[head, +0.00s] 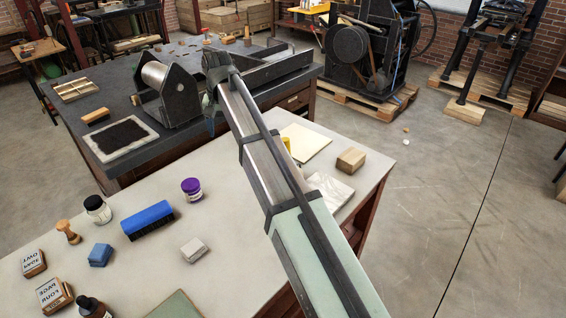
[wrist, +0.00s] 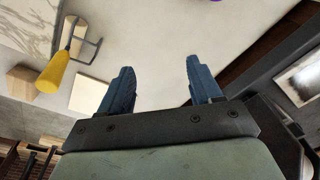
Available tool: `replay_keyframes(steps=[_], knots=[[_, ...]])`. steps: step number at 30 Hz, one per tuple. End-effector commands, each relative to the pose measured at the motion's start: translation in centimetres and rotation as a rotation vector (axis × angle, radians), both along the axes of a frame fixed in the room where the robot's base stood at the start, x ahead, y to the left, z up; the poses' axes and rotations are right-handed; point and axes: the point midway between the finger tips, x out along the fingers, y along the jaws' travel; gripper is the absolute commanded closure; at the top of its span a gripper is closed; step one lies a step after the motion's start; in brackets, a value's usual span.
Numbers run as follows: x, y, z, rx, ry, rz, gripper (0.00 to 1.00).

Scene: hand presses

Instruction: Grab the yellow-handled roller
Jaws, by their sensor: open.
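The yellow-handled roller (wrist: 54,72) lies on the pale table at the upper left of the wrist view, its yellow handle pointing down-left and its dark wire frame up-right. In the head view only a bit of its yellow handle (head: 287,144) shows beside my arm, which hides the rest. My gripper (wrist: 158,66) is open, with two blue fingers spread and nothing between them. The roller is off to the left of the fingers in the wrist view, apart from them. In the head view my gripper (head: 211,112) is above the table's far edge, left of the roller.
A wooden block (head: 351,160), a cream sheet (head: 312,141) and a marbled slab (head: 338,188) are near the roller. A blue brush (head: 148,217), purple-lidded jar (head: 192,192) and grey block (head: 194,249) stand left. A dark bench with a press (head: 168,95) is behind.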

Motion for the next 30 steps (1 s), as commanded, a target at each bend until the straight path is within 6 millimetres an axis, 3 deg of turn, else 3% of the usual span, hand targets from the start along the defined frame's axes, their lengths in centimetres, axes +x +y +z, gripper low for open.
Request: replay_keyframes(steps=[1, 9, 15, 22, 30], knots=[[0.5, -2.6, 0.3, 0.006, -0.004, -0.034, 0.36], [2.1, -13.7, 1.6, 0.047, -0.025, -0.191, 0.36], [1.9, -19.7, 2.4, 0.086, -0.038, -0.336, 0.36], [0.8, -24.5, 3.2, 0.152, -0.043, -0.564, 0.36], [-0.7, -24.5, 3.5, 0.246, -0.017, -0.841, 0.36]])
